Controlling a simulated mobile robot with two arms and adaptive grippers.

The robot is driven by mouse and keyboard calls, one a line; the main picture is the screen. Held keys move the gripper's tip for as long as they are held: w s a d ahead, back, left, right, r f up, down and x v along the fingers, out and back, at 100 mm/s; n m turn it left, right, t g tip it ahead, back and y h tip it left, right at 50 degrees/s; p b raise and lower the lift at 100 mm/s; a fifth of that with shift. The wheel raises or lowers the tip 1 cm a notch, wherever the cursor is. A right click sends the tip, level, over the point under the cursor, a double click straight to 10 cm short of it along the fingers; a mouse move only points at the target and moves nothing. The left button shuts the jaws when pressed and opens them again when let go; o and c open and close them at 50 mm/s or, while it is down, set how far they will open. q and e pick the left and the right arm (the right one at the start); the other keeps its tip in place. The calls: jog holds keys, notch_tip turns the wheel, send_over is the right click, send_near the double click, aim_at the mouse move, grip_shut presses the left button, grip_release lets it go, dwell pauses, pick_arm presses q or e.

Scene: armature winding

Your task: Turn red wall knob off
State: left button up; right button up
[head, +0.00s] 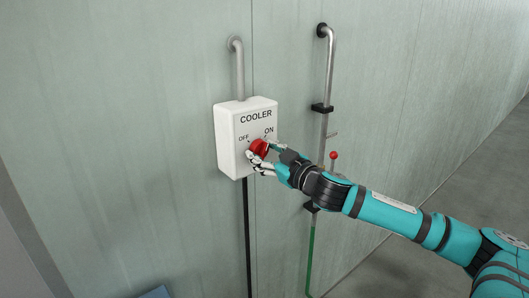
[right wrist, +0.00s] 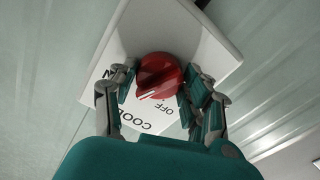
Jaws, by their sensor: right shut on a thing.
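The red knob (head: 258,149) sits on the front of a white box (head: 228,143) marked COOLER, with OFF at left and ON at right above the knob. My right gripper (head: 263,156) is at the knob, and its fingers are shut around it from both sides. In the right wrist view the red knob (right wrist: 160,75) lies between the fingers of my right gripper (right wrist: 158,92). A white mark on the knob points between the two labels, nearer to OFF. My left gripper is not in view.
The box is mounted on a pale green wall (head: 120,110), with a grey pipe (head: 239,70) above and a black cable (head: 247,235) below. To the right stands a metal pipe (head: 328,75) with a red-knobbed lever (head: 333,156), close to my right arm.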

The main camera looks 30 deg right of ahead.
jog(key=n, duration=0.3)
jog(key=shift+n+p, duration=0.4)
jog(key=n+p, duration=0.1)
jog(key=n, duration=0.2)
jog(key=shift+d+r+n, duration=0.1)
jog(key=shift+r+n, duration=0.05)
jog(key=shift+n, duration=0.15)
jog(key=n+p, duration=0.1)
jog(key=n, duration=0.5)
jog(key=shift+p, duration=0.3)
jog(key=shift+n, duration=0.4)
jog(key=o, duration=1.2)
jog(key=shift+c, duration=0.2)
